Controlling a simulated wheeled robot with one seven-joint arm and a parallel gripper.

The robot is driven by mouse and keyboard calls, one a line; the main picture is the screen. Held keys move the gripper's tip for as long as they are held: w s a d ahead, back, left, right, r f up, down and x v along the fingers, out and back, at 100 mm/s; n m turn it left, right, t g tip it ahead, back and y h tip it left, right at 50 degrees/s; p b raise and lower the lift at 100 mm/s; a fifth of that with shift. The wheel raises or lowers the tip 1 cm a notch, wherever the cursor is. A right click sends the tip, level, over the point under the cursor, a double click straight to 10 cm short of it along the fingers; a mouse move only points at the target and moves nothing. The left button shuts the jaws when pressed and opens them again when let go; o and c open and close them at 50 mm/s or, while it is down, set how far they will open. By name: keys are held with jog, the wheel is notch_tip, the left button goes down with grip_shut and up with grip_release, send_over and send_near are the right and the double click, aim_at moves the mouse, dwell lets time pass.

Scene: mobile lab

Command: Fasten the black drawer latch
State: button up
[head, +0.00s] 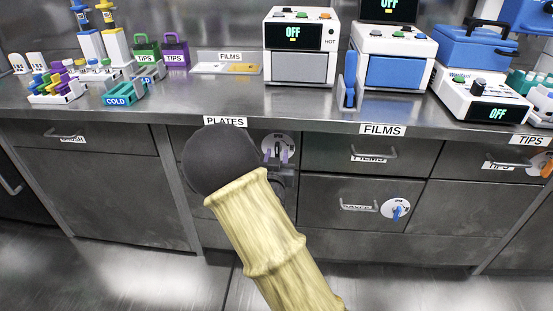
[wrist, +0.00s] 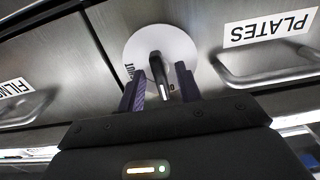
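The black drawer latch (wrist: 158,70) is a dark lever on a white round plate, seen close up in the wrist view. Its plate (wrist: 175,42) carries partly hidden lettering; part of "SHUT" shows at its left. My gripper (wrist: 160,90) has two purple fingers, one on each side of the lever, with visible gaps, so it is open around the lever. In the head view the latch plate (head: 270,143) is partly covered by my gripper (head: 284,156). The PLATES drawer front (wrist: 225,75) has a metal handle (wrist: 262,78) right of the latch in the wrist view.
A blue latch (head: 397,210) sits on a lower drawer to the right, and an orange latch (head: 547,168) at the far right. The bench top (head: 215,95) above holds machines, racks and boxes. My arm hides part of the drawer fronts; the floor in front looks clear.

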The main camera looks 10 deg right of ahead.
jog(key=shift+c, duration=0.2)
grip_shut()
jog(key=shift+f+m+b, duration=0.1)
jog(key=shift+m+b, duration=0.2)
jog(key=m+b, duration=1.6)
jog(key=m, duration=0.1)
dwell(0.3)
jog(key=shift+m, duration=0.3)
